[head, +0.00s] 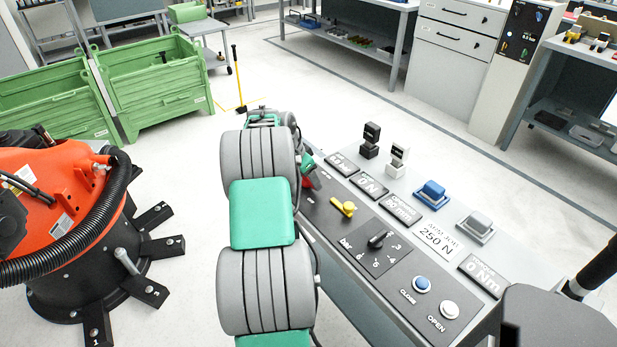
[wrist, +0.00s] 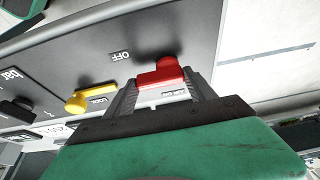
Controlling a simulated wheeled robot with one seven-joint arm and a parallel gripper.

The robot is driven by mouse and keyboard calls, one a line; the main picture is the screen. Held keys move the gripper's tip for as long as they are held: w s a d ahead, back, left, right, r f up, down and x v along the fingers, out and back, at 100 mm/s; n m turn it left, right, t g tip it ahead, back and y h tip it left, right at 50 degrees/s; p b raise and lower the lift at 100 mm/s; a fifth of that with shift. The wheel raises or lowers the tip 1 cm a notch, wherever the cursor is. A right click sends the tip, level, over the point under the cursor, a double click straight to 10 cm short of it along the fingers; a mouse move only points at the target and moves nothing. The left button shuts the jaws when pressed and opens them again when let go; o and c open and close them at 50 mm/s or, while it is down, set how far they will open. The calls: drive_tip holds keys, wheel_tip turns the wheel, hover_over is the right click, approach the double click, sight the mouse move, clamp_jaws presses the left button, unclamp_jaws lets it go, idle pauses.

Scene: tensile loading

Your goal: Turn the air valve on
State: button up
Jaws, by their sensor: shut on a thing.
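The red air valve handle (wrist: 160,76) stands on the dark panel in the wrist view, with a pale lettered label on its near side. An "OFF" mark (wrist: 121,56) is printed on the panel to its left. My gripper (wrist: 162,95) has its dark ribbed fingers on either side of the handle and is shut on it. In the head view a little red of the valve (head: 306,182) shows beside the green end of my arm, which hides most of it. I cannot read the valve's exact angle.
A yellow lever (head: 345,208) and a black bar dial (head: 376,240) stand on the panel near the valve. A blue CLOSE button (head: 422,284) and a white OPEN button (head: 449,309) are farther along. Displays and blocks line the console's far side.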

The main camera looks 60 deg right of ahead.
drive_tip(key=c, duration=0.3)
drive_tip(key=n, duration=0.1)
drive_tip(key=n+t+b, duration=0.1)
drive_tip(key=n+b, duration=0.1)
drive_tip(key=shift+s+d+f+n, duration=0.1)
drive_tip(key=shift+s+d+n, duration=0.1)
drive_tip(key=shift+s+n, duration=0.1)
drive_tip(key=n+t, duration=0.1)
drive_tip(key=n, duration=0.1)
drive_tip(key=n+t+b, duration=0.1)
drive_tip(key=n, duration=0.1)
drive_tip(key=shift+d+n, duration=0.3)
drive_tip(key=shift+d, duration=0.05)
drive_tip(key=n, duration=0.1)
drive_tip(key=n+t, duration=0.1)
drive_tip(key=n, duration=0.3)
drive_tip(key=shift+d+t+y, duration=0.3)
drive_tip(key=shift+d+t, duration=0.05)
drive_tip(key=shift+t, duration=0.05)
drive_tip(key=shift+w+d+n+t+y+p, duration=0.15)
drive_tip(key=shift+n+t+y, duration=0.2)
drive_tip(key=shift+n, duration=0.85)
drive_tip(key=shift+w+d+n+t+y+p, duration=0.15)
drive_tip(key=shift+n+t+y, duration=0.15)
drive_tip(key=shift+n, duration=0.9)
